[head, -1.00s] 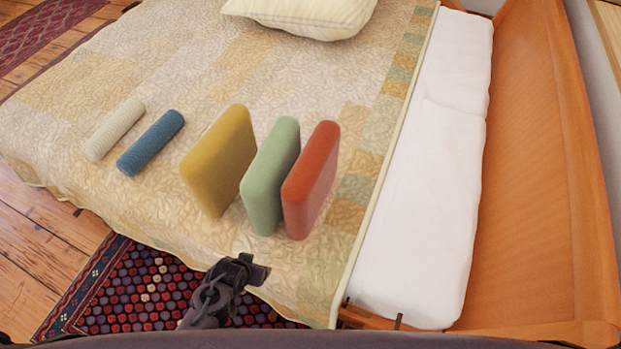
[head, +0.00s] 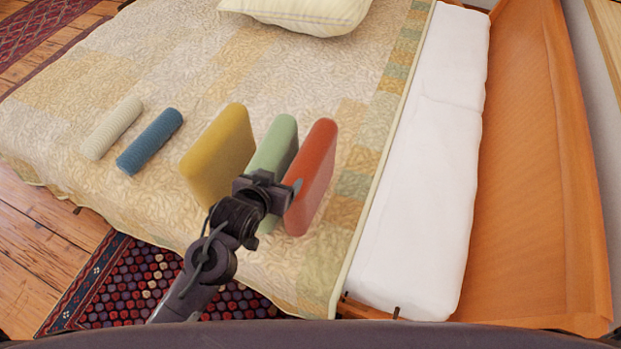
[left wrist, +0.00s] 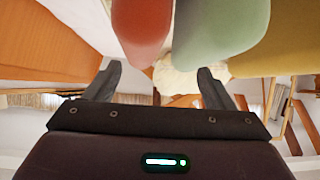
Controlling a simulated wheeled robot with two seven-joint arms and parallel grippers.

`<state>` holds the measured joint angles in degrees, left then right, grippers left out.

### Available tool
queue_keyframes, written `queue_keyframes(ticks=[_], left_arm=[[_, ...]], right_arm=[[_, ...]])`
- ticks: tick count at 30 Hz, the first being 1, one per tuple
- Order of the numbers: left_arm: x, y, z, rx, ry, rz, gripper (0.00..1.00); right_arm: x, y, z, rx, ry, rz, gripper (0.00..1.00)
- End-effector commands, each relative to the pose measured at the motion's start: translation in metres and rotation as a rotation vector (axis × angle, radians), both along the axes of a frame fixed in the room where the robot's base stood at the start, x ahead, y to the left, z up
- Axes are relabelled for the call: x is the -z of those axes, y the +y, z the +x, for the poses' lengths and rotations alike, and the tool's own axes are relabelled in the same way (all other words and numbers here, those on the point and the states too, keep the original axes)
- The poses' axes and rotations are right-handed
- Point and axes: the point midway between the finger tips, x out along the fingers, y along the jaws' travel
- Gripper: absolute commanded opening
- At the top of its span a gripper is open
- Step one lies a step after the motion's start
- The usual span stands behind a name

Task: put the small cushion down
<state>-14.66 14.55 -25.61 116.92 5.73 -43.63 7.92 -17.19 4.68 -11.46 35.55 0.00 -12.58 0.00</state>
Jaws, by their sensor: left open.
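Three small cushions stand on edge in a row on the bed: a yellow one (head: 218,155), a green one (head: 276,142) and a red one (head: 312,175). My left gripper (head: 268,184) is open and empty at the near side of the green and red cushions, hiding the lower part of the green one. In the left wrist view the red cushion (left wrist: 141,28) and green cushion (left wrist: 218,32) lie ahead of the spread fingers (left wrist: 160,82), with the yellow cushion (left wrist: 284,40) to the right. I cannot tell whether a finger touches one. My right gripper is out of view.
A cream roll (head: 111,128) and a blue roll (head: 150,142) lie left of the cushions on the quilt (head: 180,80). A large pillow (head: 300,14) is at the far side. White bedding (head: 425,190) and a wooden board (head: 525,180) are at right.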

Motion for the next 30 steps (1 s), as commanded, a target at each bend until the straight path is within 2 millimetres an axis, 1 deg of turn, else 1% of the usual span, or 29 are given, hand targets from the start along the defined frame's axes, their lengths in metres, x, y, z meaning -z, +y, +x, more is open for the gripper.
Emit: queue_keyframes(ticks=[3, 6, 10, 15, 22, 27, 30], left_arm=[[0.002, -0.015, 0.015, 0.030, -0.083, -0.021, 0.76], [0.002, -0.026, 0.025, 0.056, -0.149, -0.041, 0.76], [0.002, -0.035, 0.034, 0.077, -0.206, -0.060, 0.76], [0.008, -0.044, 0.050, 0.083, -0.222, -0.067, 0.76], [0.015, -0.049, 0.061, 0.083, -0.220, -0.066, 0.76], [0.026, -0.059, 0.077, 0.082, -0.218, -0.065, 0.76], [0.032, -0.063, 0.087, 0.083, -0.219, -0.065, 0.76]], right_arm=[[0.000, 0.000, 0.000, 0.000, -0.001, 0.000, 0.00], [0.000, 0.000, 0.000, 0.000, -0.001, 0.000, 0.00], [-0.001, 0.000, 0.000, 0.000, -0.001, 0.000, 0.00], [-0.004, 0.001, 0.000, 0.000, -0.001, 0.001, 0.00], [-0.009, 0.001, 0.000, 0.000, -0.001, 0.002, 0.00], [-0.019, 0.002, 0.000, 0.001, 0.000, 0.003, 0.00], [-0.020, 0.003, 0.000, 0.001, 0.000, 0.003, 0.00]])
